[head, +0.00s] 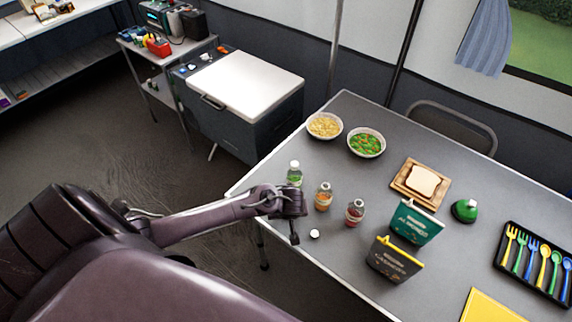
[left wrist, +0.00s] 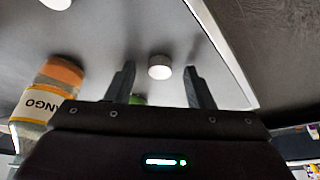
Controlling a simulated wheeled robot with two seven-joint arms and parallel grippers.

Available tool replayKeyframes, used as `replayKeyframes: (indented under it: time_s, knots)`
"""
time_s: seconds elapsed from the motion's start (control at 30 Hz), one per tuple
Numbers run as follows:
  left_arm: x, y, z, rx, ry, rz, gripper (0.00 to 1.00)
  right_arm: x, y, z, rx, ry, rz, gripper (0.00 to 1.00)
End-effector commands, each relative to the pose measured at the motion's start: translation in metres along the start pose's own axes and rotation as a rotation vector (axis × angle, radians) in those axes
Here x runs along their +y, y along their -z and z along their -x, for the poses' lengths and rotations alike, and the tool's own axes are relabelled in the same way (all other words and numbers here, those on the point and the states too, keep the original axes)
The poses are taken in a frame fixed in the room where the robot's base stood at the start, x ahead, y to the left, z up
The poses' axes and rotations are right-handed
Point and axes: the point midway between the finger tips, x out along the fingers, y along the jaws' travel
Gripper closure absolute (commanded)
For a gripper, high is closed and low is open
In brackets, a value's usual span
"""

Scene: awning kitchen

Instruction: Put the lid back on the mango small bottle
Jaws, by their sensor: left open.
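The mango bottle (head: 323,197), clear with orange contents, stands upright near the table's left edge, in the middle of three small bottles. Its label shows in the left wrist view (left wrist: 38,104), left of my gripper. A small round white lid (head: 315,234) lies on the table in front of the bottles. In the left wrist view the lid (left wrist: 159,66) appears between my fingertips, with gaps on both sides. My left gripper (head: 294,237) is open and empty, pointing down just left of the lid in the head view. My right gripper is not in view.
A green bottle (head: 294,174) and a red bottle (head: 355,212) flank the mango bottle. Two cartons (head: 415,223) (head: 393,260) stand to the right. Bowls (head: 325,126) (head: 366,143) and a bread board (head: 404,186) are farther back. The table's left edge (head: 285,150) is close by.

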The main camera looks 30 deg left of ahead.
Motion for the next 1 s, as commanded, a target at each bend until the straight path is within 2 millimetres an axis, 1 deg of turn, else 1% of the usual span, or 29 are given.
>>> replayKeyframes:
  time_s: [0.07, 0.17, 0.43, 0.77, 0.87, 1.0]
  knots:
    - [0.0, 0.0, 0.0, 0.0, 0.0, 0.0, 0.52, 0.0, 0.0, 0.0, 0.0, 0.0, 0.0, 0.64]
    - [0.0, 0.0, 0.0, 0.0, 0.0, 0.0, 0.64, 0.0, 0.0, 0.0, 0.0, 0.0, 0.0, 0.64]
    - [0.0, 0.0, 0.0, 0.0, 0.0, 0.0, 0.99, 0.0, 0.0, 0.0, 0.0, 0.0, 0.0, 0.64]
    - [0.0, 0.0, 0.002, 0.0, 0.0, 0.0, 1.0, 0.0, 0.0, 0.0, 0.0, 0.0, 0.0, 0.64]
    - [0.0, 0.002, 0.006, -0.001, 0.0, 0.001, 1.0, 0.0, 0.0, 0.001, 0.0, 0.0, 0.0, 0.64]
    - [0.001, 0.008, 0.022, -0.001, -0.001, 0.001, 1.0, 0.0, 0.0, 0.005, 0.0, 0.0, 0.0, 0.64]
